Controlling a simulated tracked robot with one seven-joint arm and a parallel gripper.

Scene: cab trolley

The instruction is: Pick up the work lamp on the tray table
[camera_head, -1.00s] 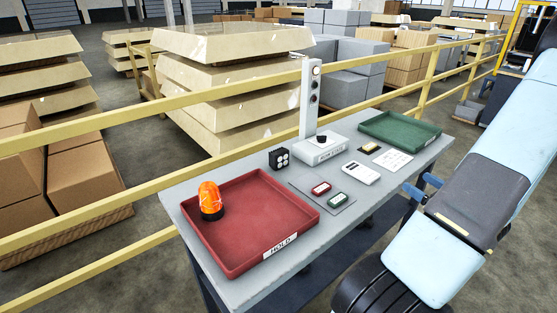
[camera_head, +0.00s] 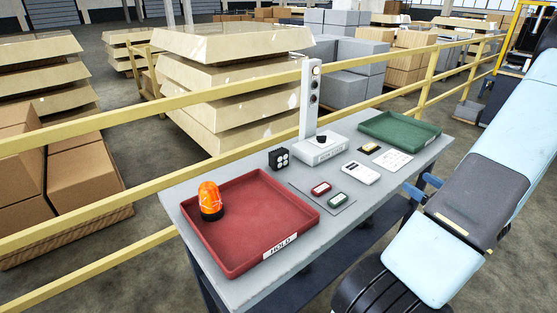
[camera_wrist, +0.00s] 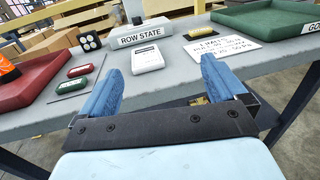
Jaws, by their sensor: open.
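The work lamp, a small black block with several round white lenses (camera_head: 279,158), stands upright on the grey tray table (camera_head: 236,288), behind the red tray's right corner. It also shows at the upper left of the wrist view (camera_wrist: 89,41). My gripper (camera_wrist: 162,68) is open and empty, its two blue fingers apart at the table's front edge. The lamp is beyond and to the left of the fingers, not between them. In the head view my gripper (camera_head: 424,186) is partly hidden by my arm, at the table's right front side.
A red HOLD tray (camera_head: 262,211) holds an orange beacon (camera_head: 210,200). A ROW STATE post (camera_head: 309,100) rises right of the lamp. A green tray (camera_head: 400,130), white handheld device (camera_head: 361,173) and card (camera_head: 393,160) lie farther right. A yellow rail (camera_head: 225,88) runs behind the table.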

